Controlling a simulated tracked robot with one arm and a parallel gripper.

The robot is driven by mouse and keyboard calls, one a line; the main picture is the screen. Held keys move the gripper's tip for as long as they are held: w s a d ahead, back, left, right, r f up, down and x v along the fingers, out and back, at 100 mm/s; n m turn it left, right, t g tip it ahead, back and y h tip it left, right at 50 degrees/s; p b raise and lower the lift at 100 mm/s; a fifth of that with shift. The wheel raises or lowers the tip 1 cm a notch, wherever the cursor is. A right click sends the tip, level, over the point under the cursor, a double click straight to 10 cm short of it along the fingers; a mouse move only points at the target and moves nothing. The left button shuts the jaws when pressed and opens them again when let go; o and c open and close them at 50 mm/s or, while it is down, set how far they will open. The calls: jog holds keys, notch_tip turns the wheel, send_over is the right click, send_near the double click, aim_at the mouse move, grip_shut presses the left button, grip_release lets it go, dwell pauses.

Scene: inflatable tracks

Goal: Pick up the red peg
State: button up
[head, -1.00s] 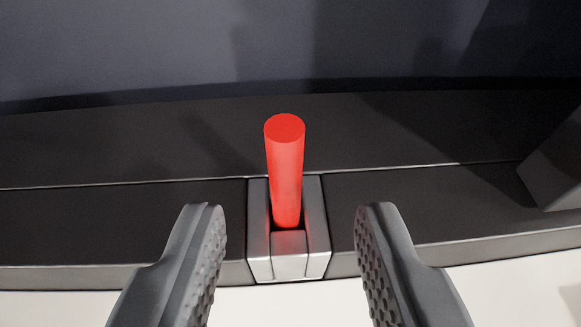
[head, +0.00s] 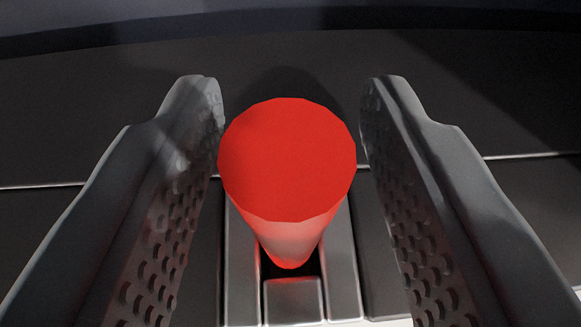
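The red peg (head: 288,165) stands upright in a grey slotted holder (head: 342,275) in the middle of the head view. I see it mostly from above, its round top facing me and its lower end down in the slot. My gripper (head: 291,105) is open, with one textured finger on each side of the peg. The left finger comes very close to the peg's edge in the picture, and a narrow gap shows on the right. I cannot tell whether the left finger touches it.
The holder is set into a dark ledge (head: 480,90) that runs across the view. A seam crosses the ledge behind the holder. A dark blue-grey surface (head: 150,22) lies at the top. The ledge beside the fingers looks clear.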

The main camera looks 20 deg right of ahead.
jog(key=shift+c, duration=0.4)
grip_shut()
jog(key=shift+r, duration=0.1)
